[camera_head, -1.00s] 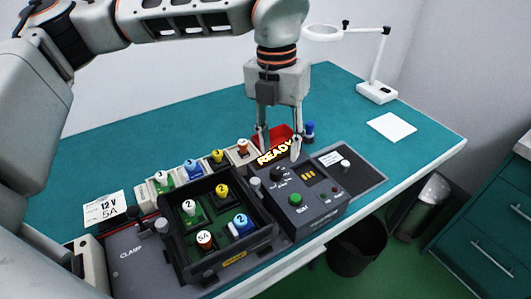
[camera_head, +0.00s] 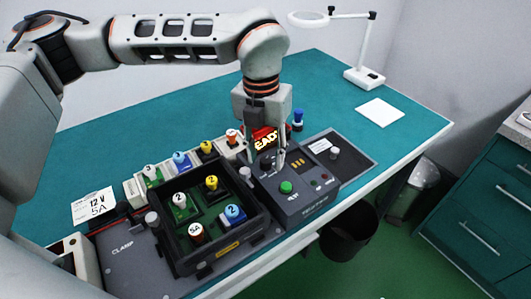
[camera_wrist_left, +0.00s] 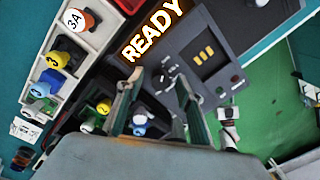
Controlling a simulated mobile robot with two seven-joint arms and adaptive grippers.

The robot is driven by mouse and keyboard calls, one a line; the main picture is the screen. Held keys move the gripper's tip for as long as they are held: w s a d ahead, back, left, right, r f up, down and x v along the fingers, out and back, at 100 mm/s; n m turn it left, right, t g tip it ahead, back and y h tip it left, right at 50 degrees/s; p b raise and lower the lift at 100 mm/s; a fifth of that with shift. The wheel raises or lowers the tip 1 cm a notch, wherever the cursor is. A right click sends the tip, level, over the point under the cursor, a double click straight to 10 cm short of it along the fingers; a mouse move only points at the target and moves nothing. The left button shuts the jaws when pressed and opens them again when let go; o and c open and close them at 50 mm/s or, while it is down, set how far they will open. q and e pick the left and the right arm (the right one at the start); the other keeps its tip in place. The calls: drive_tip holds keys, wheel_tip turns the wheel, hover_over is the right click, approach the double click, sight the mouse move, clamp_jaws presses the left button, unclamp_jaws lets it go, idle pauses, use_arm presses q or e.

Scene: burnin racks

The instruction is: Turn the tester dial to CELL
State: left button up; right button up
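The dark tester (camera_head: 300,203) stands at the right end of the equipment row, with a green button and a glowing READY sign (camera_head: 265,142). The sign also shows in the wrist view (camera_wrist_left: 153,30). My left gripper (camera_head: 267,161) points down over the tester's upper left, fingers apart. Its fingers (camera_wrist_left: 158,82) also stand apart in the wrist view. The black dial (camera_head: 267,164) is small and mostly hidden between and behind the fingers. I cannot tell whether they touch it, where it points, or read a CELL mark.
A black tray (camera_head: 262,232) with numbered plug-like pieces stands directly left of the tester. A row of numbered pieces (camera_head: 180,160) runs behind it. A magnifier lamp (camera_head: 365,78) and white sheet (camera_head: 380,112) lie far right.

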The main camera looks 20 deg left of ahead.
use_arm(q)
clamp_jaws()
drive_tip(key=shift+r+m, duration=0.1)
drive_tip(key=shift+m, duration=0.3)
drive_tip(key=m+p, duration=0.1)
drive_tip(key=m, duration=0.1)
drive_tip(key=shift+m, duration=0.4)
drive_tip(key=shift+w+m+p, duration=0.1)
drive_tip(key=shift+m+p, duration=0.35)
drive_tip(key=shift+m, duration=1.65)
drive_tip(key=shift+d, duration=0.1)
unclamp_jaws()
